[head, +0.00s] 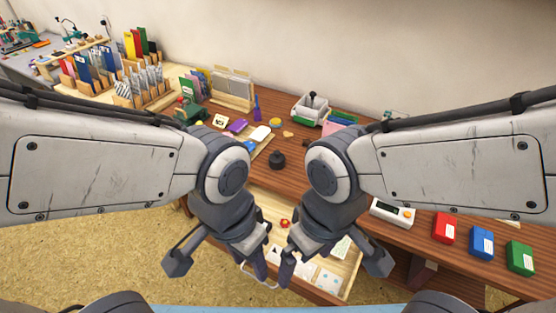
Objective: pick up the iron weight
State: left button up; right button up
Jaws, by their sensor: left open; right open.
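The iron weight (277,161) is a small black, rounded piece with a knob on top. It stands upright on the brown wooden table (300,174), in the gap between my two arms. My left gripper (218,265) hangs in front of the table edge, below and left of the weight, with its jaws apart and empty. My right gripper (334,264) hangs below and right of the weight, also open and empty. Neither gripper touches the weight.
An open drawer (350,262) with cards and a red item lies beneath my grippers. Red (444,228), blue (478,239) and green (520,257) boxes and a white device (393,213) sit at right.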

aim_at(276, 159)
jog(key=u, duration=1.85)
jog(key=i, duration=1)
jog(key=z, duration=1.6)
